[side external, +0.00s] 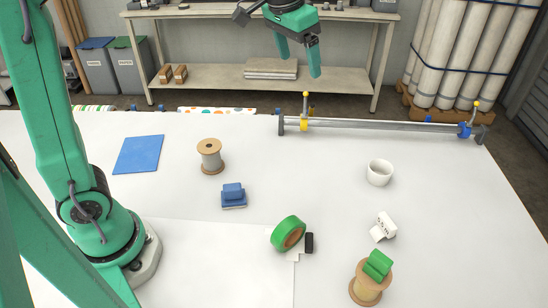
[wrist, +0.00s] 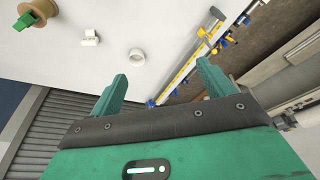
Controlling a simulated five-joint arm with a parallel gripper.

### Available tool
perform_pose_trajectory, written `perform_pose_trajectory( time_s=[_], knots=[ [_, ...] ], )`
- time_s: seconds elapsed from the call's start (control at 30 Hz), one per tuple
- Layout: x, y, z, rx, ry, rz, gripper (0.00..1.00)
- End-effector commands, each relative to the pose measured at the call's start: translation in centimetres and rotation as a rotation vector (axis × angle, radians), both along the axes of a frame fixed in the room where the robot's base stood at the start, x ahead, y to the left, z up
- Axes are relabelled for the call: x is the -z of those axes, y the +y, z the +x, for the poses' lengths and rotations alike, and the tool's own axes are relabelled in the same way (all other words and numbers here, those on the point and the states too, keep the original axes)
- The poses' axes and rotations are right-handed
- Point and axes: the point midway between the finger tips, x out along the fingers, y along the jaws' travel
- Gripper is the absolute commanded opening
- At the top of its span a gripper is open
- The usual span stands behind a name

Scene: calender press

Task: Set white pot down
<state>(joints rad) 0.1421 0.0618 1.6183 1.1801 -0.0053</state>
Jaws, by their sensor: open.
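The white pot (side external: 379,173) stands upright on the white table (side external: 300,180), right of the middle in the side view. It also shows in the wrist view (wrist: 137,57) as a small white ring near the top. My gripper (side external: 301,62) is open and empty, high above the far side of the table and well apart from the pot. In the wrist view the two green fingers (wrist: 162,78) are spread with nothing between them.
A metal rail (side external: 380,124) with yellow and blue clamps runs along the far edge. The table's middle is clear.

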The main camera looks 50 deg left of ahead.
Motion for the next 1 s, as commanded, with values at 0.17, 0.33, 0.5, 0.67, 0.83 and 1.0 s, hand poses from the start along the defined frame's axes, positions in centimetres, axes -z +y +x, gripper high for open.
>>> perform_pose_trajectory(
  time_s=[0.17,0.33,0.5,0.67,0.83,1.0],
  knots=[
    [-0.3,1.8,-4.4,-0.026,-0.042,-0.005,0.81],
    [0.3,3.1,-8.5,-0.051,-0.078,-0.009,0.81],
    [1.5,4.3,-12.5,-0.074,-0.116,-0.011,0.81],
    [3.3,5.2,-16.1,-0.098,-0.151,-0.013,0.81],
    [5.5,5.9,-19.4,-0.119,-0.184,-0.013,0.81],
    [7.1,6.2,-21.3,-0.133,-0.205,-0.013,0.81]
  ],
)
